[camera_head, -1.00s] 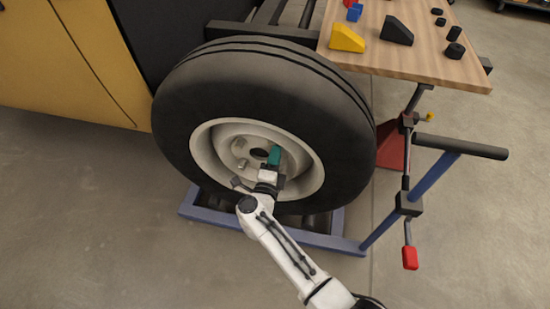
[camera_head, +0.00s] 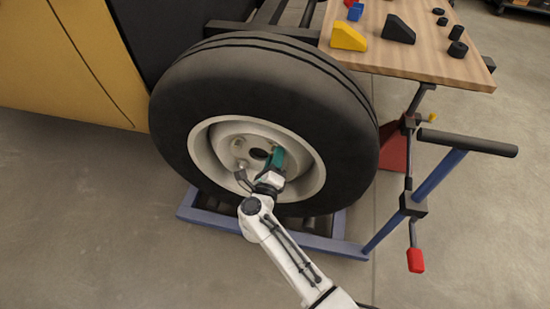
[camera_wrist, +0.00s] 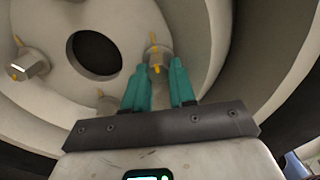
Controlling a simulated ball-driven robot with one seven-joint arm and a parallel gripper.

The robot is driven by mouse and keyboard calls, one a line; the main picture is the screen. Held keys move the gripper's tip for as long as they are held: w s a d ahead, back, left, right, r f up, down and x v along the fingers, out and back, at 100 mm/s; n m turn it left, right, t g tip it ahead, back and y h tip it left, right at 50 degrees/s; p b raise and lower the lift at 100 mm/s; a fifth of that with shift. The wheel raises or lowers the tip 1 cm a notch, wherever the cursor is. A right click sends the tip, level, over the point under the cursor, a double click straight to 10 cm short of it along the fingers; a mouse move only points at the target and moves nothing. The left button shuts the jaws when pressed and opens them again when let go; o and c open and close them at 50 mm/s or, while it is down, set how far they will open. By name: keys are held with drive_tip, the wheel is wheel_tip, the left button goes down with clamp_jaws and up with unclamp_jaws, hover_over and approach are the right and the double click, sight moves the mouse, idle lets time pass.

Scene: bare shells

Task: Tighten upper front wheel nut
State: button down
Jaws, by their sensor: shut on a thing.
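A large black tyre (camera_head: 335,120) on a cream rim (camera_head: 205,150) stands upright, with a dark hole (camera_head: 259,153) at its hub. In the wrist view a wheel nut (camera_wrist: 157,57) on a yellow-tipped stud sits between the teal fingertips of my gripper (camera_wrist: 160,73), right of the hub hole (camera_wrist: 95,53). My gripper is shut on this nut; the fingers hide part of its sides. In the head view my gripper (camera_head: 278,157) reaches into the rim, right of the hub hole. Another nut (camera_wrist: 30,66) sits left of the hole. A further stud (camera_wrist: 107,103) is partly behind the left finger.
A blue wheel stand (camera_head: 335,244) is under the tyre, with a black-handled lever (camera_head: 467,143) and a red grip (camera_head: 415,260) at right. A wooden table (camera_head: 440,66) holds yellow, black and blue blocks. A yellow vehicle panel (camera_head: 70,60) is at left. Floor at front left is clear.

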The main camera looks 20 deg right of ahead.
idle(0.4)
drive_tip(key=c, duration=0.9)
unclamp_jaws()
drive_tip(key=shift+c, duration=0.2)
drive_tip(key=p+v, duration=0.2)
drive_tip(key=v, duration=0.8)
drive_tip(key=shift+s+a+p, duration=0.2)
drive_tip(key=shift+s+p, duration=0.15)
